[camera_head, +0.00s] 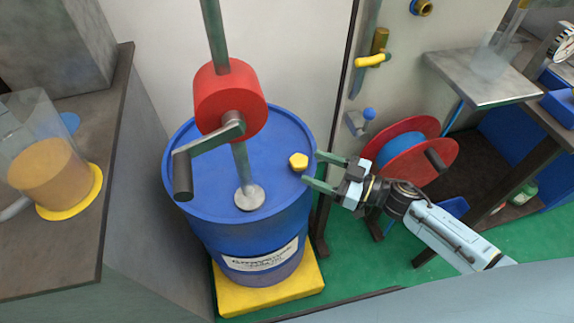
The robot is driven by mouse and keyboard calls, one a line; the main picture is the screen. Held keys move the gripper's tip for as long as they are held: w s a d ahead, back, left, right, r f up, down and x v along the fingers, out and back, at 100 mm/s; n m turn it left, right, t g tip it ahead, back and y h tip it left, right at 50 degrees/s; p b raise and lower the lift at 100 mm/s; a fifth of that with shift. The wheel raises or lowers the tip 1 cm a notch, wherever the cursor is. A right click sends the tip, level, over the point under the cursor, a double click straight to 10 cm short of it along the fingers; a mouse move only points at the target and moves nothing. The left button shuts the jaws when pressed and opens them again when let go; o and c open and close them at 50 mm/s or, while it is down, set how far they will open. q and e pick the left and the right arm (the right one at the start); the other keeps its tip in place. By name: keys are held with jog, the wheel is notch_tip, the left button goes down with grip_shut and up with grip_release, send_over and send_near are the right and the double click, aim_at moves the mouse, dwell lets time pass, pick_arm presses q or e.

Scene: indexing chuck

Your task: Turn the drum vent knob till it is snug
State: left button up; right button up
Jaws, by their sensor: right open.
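The yellow vent knob (298,161) sits on the right part of the top of the blue drum (290,215). My right gripper (310,170) comes in from the right with its two fingers apart. Its fingertips are close to the knob's right side; I cannot tell whether they touch it. My left gripper is not in view.
A red rotary pump (230,92) with a crank handle (182,176) rises from the drum top, left of the knob. The drum stands on a yellow base (300,285). A red hose reel (440,150) is on the right, behind my right arm. A bench with a jug (45,170) is at left.

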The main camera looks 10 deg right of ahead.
aim_at(292, 158)
jog(key=x, duration=0.3)
jog(key=b+x, duration=0.1)
jog(key=x, duration=0.3)
jog(key=shift+w+f, duration=0.2)
jog(key=shift+w, duration=0.05)
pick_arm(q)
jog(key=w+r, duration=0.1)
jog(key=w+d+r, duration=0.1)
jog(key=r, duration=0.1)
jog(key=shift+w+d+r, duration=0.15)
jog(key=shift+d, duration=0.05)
pick_arm(e)
jog(key=c, duration=1)
jog(key=shift+o, duration=0.2)
jog(key=shift+m, duration=0.3)
